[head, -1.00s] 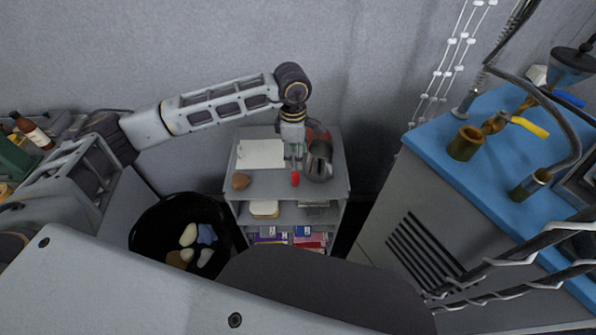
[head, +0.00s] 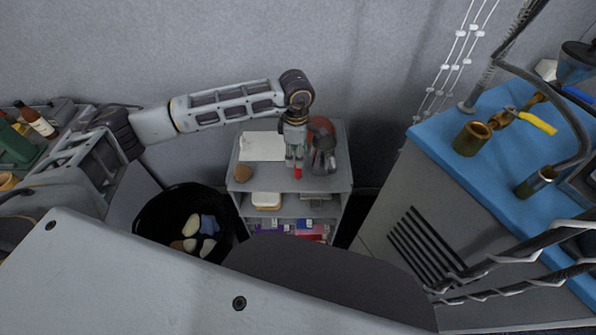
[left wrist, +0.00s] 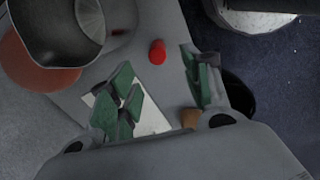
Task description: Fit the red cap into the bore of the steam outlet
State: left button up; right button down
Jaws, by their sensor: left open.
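The red cap (head: 298,173) stands on the top of a small grey shelf cart. It also shows in the left wrist view (left wrist: 157,52). My left gripper (head: 294,160) is above the cart, right by the cap. In the left wrist view its green-padded fingers (left wrist: 157,88) are apart with nothing between them, and the cap shows beyond the gap. Two brass open-topped tubes are on the blue-topped machine at the right: a wide one (head: 472,139) and a narrower one (head: 534,183). I cannot tell which is the steam outlet. My right gripper is out of view.
A metal pitcher (head: 323,158) stands close right of the cap. A white sheet (head: 262,147) and a brown lump (head: 243,173) are also on the cart (head: 338,184). A black bin (head: 151,225) is at lower left. The yellow-handled valve (head: 538,124) sits by the wide tube.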

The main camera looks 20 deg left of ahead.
aim_at(298, 170)
pick_arm(q)
jog(key=shift+f, duration=2)
jog(key=shift+f, duration=0.4)
jog(key=shift+w+d+f, duration=0.1)
jog(key=shift+f, duration=1)
jog(key=shift+w+d+f, duration=0.1)
jog(key=shift+f, duration=1)
jog(key=c, duration=1)
jog(key=shift+o, duration=0.2)
jog(key=shift+r, duration=0.15)
